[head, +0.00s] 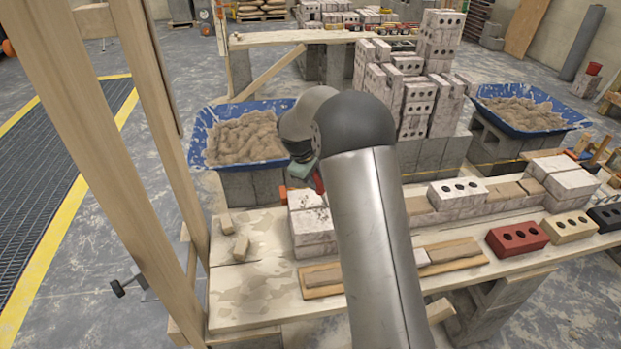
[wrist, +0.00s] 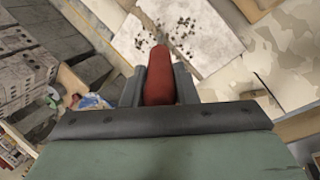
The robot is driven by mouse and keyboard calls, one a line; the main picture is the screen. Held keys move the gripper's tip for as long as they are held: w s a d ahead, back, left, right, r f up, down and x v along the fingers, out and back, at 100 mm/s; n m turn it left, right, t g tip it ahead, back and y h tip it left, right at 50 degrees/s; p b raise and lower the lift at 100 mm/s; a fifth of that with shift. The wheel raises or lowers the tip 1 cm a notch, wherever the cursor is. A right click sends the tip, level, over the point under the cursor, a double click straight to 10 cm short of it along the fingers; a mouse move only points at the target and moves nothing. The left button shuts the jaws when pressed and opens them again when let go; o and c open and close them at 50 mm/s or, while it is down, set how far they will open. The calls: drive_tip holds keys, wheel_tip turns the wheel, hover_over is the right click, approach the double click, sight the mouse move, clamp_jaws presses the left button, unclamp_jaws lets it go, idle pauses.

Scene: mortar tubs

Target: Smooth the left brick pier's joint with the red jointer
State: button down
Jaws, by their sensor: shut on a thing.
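The red jointer (wrist: 158,80) is held by its red handle between the fingers of my gripper (wrist: 158,72). In the wrist view the pier's pale top (wrist: 190,30) with dark specks lies beyond the handle. I cannot tell whether the jointer touches the joint.
The wooden bench (head: 240,285) carries small wood offcuts (head: 241,248) at left and a red brick (head: 517,238) at right. A blue mortar tub (head: 196,135) stands behind the pier, another (head: 560,125) at right. Tall timber posts (head: 150,100) stand at left.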

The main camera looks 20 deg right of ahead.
drive_tip(key=shift+d, duration=3.6)
drive_tip(key=a+r+p, duration=0.3)
drive_tip(key=r+p, duration=0.1)
drive_tip(key=r, duration=0.2)
drive_tip(key=shift+s+a, duration=0.15)
drive_tip(key=shift+a, duration=0.2)
drive_tip(key=shift+d, duration=0.1)
